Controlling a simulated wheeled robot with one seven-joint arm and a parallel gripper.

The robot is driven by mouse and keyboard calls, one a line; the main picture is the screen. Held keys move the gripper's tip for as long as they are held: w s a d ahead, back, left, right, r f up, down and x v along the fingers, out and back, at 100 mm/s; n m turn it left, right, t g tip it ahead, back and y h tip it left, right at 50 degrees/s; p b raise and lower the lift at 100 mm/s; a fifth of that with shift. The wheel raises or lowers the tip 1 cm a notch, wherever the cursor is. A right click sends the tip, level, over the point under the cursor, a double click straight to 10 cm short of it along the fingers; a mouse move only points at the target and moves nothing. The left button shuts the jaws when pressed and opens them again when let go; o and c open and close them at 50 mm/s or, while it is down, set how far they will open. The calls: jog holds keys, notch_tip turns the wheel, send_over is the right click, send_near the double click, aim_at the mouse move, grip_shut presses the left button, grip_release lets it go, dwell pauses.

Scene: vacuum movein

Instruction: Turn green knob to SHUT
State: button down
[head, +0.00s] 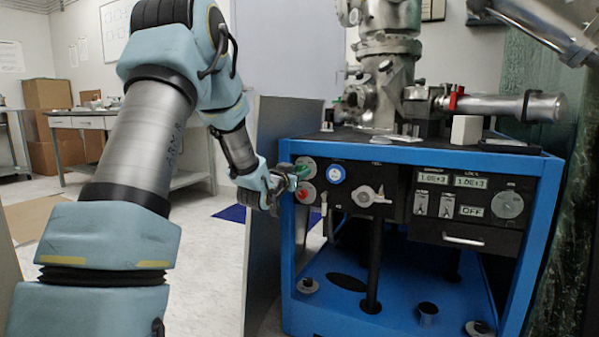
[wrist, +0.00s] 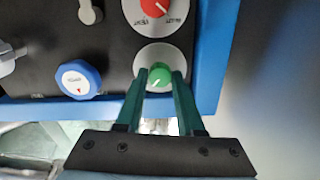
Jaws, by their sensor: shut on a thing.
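The green knob (wrist: 159,77) sits on a round silver dial plate (wrist: 161,53) near the edge of the black panel in the wrist view. A light line shows on the knob; the wording on its plate is not readable. My gripper (wrist: 160,80) has its two fingers on either side of the green knob, shut on it. In the head view my gripper (head: 283,182) reaches the left end of the panel, and the green knob (head: 300,169) is partly hidden by it.
The red knob (wrist: 154,8) is beside the green one.

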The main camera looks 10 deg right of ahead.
jog(key=n+p, duration=0.2)
jog(key=n, duration=0.2)
jog(key=shift+r+n, duration=0.1)
jog(key=shift+n, duration=0.2)
jog(key=n+p, duration=0.3)
jog(key=n, duration=0.1)
jog(key=shift+n, duration=0.3)
jog(key=n+p, duration=0.2)
jog(key=n, duration=0.2)
jog(key=shift+p, duration=0.35)
jog(key=shift+n+p, duration=1.05)
jog(key=shift+n, duration=1.05)
jog(key=c, duration=0.5)
grip_release()
